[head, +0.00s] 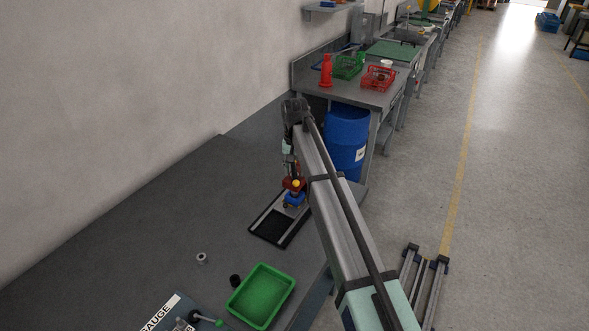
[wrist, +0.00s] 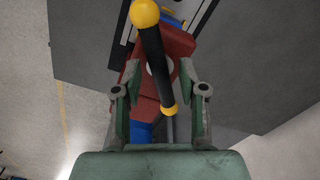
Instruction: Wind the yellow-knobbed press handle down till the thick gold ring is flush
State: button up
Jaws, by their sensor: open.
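The press (head: 293,188) is a small red and blue body with a yellow knob, at the far end of the dark bench. In the wrist view its red body (wrist: 180,45) lies behind a black handle (wrist: 157,65). A yellow knob (wrist: 145,12) tops the handle and another yellow knob (wrist: 169,110) is at its lower end. My gripper (wrist: 162,90) is open, with one finger on each side of the handle's lower part and visible gaps to both. In the head view my gripper (head: 288,152) is just above the press. I cannot make out the thick gold ring.
A green tray (head: 260,296), a black cylinder (head: 235,280), a grey ring (head: 201,258) and a gauge board (head: 160,312) are nearer. A blue drum (head: 347,140) stands beyond. The bench's left is clear.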

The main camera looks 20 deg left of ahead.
jog(key=shift+r+p, duration=1.8)
jog(key=shift+r, duration=1.7)
jog(key=shift+d+f, duration=0.1)
